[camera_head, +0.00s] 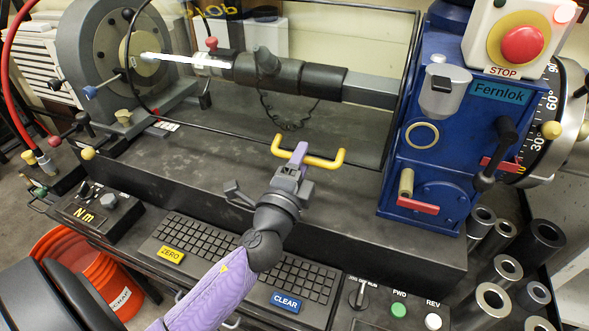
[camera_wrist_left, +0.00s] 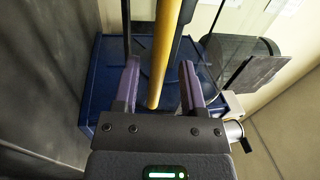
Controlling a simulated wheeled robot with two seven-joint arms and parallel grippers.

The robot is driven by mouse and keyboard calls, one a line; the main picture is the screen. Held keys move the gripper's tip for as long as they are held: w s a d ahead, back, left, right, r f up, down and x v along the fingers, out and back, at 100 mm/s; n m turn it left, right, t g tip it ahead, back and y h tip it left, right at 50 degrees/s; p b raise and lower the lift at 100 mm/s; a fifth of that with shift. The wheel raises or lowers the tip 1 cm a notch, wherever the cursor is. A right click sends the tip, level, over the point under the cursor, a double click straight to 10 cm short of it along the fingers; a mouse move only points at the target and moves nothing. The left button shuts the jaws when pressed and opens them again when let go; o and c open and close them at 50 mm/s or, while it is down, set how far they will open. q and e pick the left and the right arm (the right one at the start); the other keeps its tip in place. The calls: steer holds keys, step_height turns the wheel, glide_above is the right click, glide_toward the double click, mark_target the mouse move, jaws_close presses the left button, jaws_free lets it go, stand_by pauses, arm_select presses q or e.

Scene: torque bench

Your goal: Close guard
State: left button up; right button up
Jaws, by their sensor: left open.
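The guard (camera_head: 402,85) is a clear panel in a thin black frame, standing in front of the grey shaft on the bench. Its yellow handle (camera_head: 335,161) sticks out at the lower edge. My left gripper (camera_head: 299,153) is at the handle's middle in the head view, its purple fingers open. In the left wrist view, the yellow handle bar (camera_wrist_left: 164,55) passes between the two spread purple fingers (camera_wrist_left: 160,70). My right gripper is not in view.
A blue Fernlok unit (camera_head: 440,150) with a red stop button (camera_head: 522,44) stands at the right. A keyboard (camera_head: 235,258) lies below my left arm. Metal sockets (camera_head: 493,299) stand at lower right. An orange scrap bin (camera_head: 85,265) is at lower left.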

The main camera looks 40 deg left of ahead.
arm_select(q)
steer(key=b+v, duration=0.2)
steer(key=v, duration=0.7)
steer(key=shift+w, duration=0.1)
